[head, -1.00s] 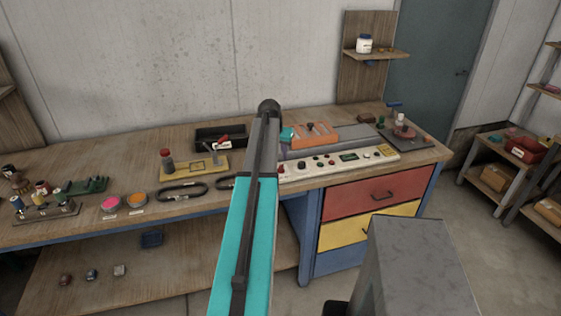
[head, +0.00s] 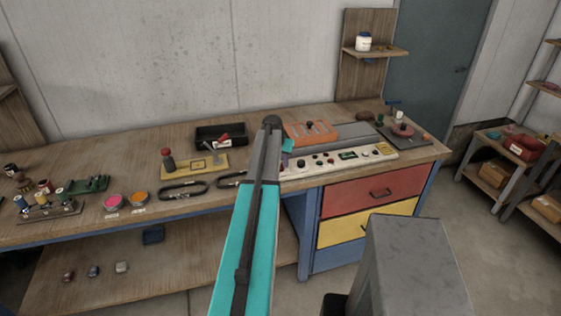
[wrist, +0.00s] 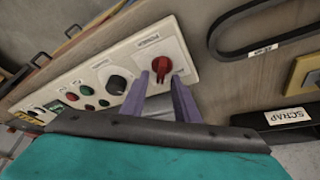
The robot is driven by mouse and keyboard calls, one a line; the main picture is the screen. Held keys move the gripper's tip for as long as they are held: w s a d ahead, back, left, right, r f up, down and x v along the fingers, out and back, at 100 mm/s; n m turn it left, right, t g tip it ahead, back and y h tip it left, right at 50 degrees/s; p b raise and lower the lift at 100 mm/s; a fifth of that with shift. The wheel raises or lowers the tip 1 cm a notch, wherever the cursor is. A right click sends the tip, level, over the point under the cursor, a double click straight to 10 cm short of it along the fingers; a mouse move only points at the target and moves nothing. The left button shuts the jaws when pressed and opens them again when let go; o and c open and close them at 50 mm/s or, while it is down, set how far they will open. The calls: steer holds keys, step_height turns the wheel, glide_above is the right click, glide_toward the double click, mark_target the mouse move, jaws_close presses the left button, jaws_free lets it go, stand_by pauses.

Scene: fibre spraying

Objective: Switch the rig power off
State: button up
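The rig's control panel (head: 345,158) is a long cream strip along the bench's front edge. In the wrist view, its end plate (wrist: 126,55) carries a red rotary knob (wrist: 161,70) labelled POWER. My gripper (wrist: 164,80) is open, with its two purple fingers pointing at the panel. The fingertips are just short of or around the knob, one on each side; contact cannot be told. In the head view, my arm covers the panel's left end, and the fingers and knob cannot be made out.
A black knob (wrist: 116,84) sits beside the power plate, with red and green buttons further along. An orange block (head: 310,132) stands behind the panel. A black cable loop (head: 231,181) and a yellow board (head: 194,165) lie to the left.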

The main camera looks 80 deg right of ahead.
jaws_close()
